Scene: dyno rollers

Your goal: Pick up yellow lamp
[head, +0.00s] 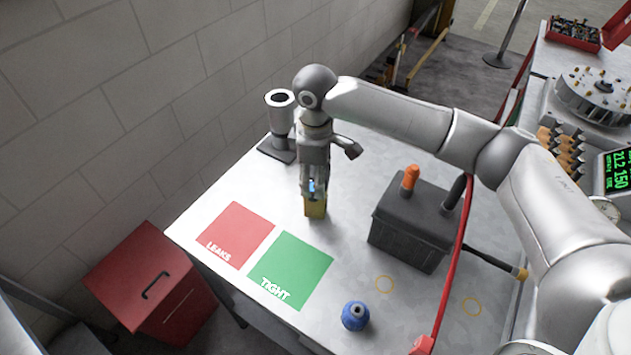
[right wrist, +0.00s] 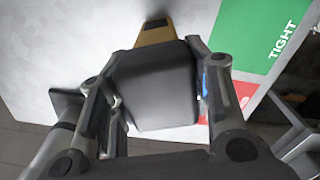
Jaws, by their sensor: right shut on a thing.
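The yellow lamp (head: 315,209) is at the tips of my right gripper (head: 313,190) in the head view, on or just above the grey table top; I cannot tell if it touches. My right gripper points down and is shut on the lamp, hiding its upper part. In the right wrist view a dark grey block fills the space between the fingers of my right gripper (right wrist: 155,85), with a yellow-brown part of the lamp (right wrist: 155,37) beyond it. My left gripper is not in view.
A red LEAKS square (head: 236,232) and a green TIGHT square (head: 300,265) lie in front. A dark box (head: 410,225) with an orange knob stands right, a blue object (head: 355,316) at the front edge, a grey cylinder stand (head: 281,115) behind. A red cabinet (head: 150,285) stands below left.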

